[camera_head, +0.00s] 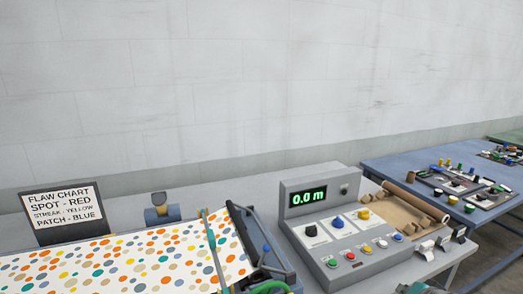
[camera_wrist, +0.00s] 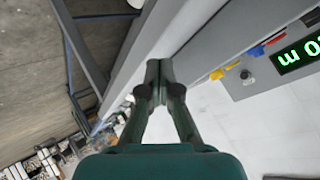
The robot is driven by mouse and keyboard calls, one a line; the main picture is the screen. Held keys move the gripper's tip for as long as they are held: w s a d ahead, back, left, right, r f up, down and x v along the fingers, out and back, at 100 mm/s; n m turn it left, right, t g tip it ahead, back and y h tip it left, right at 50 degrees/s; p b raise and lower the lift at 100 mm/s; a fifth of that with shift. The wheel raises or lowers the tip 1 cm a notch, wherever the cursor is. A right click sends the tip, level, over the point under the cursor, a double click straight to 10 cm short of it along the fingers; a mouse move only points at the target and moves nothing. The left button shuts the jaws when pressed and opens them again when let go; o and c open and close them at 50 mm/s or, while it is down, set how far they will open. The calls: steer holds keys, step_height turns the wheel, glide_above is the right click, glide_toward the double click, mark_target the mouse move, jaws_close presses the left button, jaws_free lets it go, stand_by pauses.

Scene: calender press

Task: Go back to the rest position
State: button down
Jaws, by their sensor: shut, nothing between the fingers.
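My gripper (camera_wrist: 158,72) is in the wrist view, with its two dark green fingers together at the tips and nothing between them. It hangs in free space in that view, apart from the grey bench edge. In the head view the gripper's fingers cannot be made out; only a green piece of my arm shows at the bottom edge. The control console (camera_head: 345,228) stands on the bench with a green display reading 0.0 m. The same display (camera_wrist: 298,54) shows at the upper right of the wrist view.
A flaw chart (camera_head: 65,207) stands at the left behind the spotted sheet (camera_head: 120,262). A dark-framed roller unit (camera_head: 258,243) stands at the sheet's right end. Right of the console is a cardboard tray (camera_head: 405,207). A blue table (camera_head: 395,167) with small parts stands farther right.

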steer(key=s+a+f+n+t, duration=0.1)
steer(key=s+a+f+n, duration=0.1)
steer(key=s+a+f, duration=0.7)
steer(key=s+a+f+n+t, duration=0.1)
steer(key=s+a+f, duration=0.5)
steer(key=s, duration=0.5)
steer(key=s+a+r+n+t, duration=0.1)
steer(key=s+r+n, duration=0.1)
steer(key=s, duration=0.7)
steer(key=s+a+r+n, duration=0.2)
steer(key=s+r, duration=0.2)
steer(key=s, duration=0.5)
steer(key=s+a+r+n+t, duration=0.1)
steer(key=s+a+r+n, duration=0.1)
steer(key=s, duration=0.7)
steer(key=shift+a+r+t+y, duration=0.3)
steer(key=shift+r+y, duration=0.1)
steer(key=shift+r, duration=0.3)
